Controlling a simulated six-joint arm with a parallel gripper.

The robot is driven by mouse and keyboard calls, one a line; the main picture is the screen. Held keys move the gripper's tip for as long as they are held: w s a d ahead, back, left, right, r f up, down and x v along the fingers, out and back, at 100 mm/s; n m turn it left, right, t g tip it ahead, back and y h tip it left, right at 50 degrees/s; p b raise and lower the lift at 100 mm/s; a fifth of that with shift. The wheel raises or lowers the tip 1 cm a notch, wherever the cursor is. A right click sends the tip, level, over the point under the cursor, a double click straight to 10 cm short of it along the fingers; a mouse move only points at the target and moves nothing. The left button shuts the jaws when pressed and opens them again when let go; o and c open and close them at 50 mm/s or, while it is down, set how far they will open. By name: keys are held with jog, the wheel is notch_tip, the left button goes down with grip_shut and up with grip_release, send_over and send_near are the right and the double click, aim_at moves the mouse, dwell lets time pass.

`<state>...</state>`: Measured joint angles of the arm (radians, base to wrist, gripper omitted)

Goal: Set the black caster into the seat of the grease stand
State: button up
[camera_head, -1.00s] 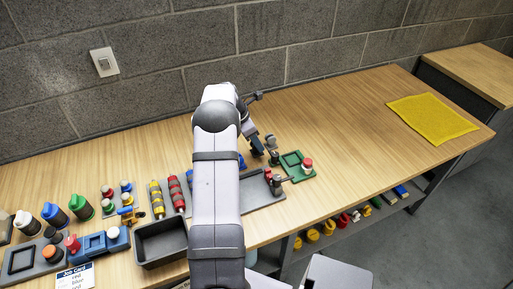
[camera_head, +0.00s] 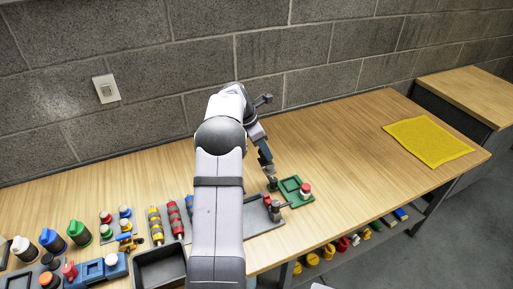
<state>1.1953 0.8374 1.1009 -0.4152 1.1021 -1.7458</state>
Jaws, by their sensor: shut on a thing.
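A green stand (camera_head: 306,199) lies on the bench right of my arm. It has a square recess and a red-topped grey piece at its right; I take it as the grease stand. My gripper (camera_head: 270,177) points down at the stand's left end, shut on a small dark piece, apparently the black caster (camera_head: 273,185). The piece is too small to make out clearly. It is over or at the stand's left corner, and I cannot tell whether it touches. The seat under it is hidden.
A grey tray (camera_head: 262,222) with dark parts lies just left of the green stand. A black bin (camera_head: 160,268), red and yellow rollers and several coloured bottles stand at the left. A yellow mat (camera_head: 428,142) lies at the far right, with clear bench between.

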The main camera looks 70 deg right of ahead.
jog(key=s+a+r+m+p, duration=0.1)
jog(key=s+a+m+p, duration=0.1)
jog(key=s+p, duration=0.7)
jog(key=shift+s+d+f+n+b, duration=0.2)
jog(key=shift+d+f+n, duration=0.25)
jog(key=shift+d+f, duration=0.2)
jog(key=shift+s+d+f+n+b, duration=0.15)
jog(key=shift+d+f+n, duration=0.4)
jog(key=shift+d, duration=0.15)
jog(key=shift+s+d+f+n+b, duration=0.2)
jog(key=shift+d+f+n, duration=0.2)
jog(key=shift+d+f, duration=0.25)
jog(key=shift+w, duration=0.1)
jog(key=shift+f+b, duration=2.15)
jog(key=shift+f, duration=0.6)
jog(key=shift+f+b, duration=0.4)
jog(key=shift+f, duration=0.7)
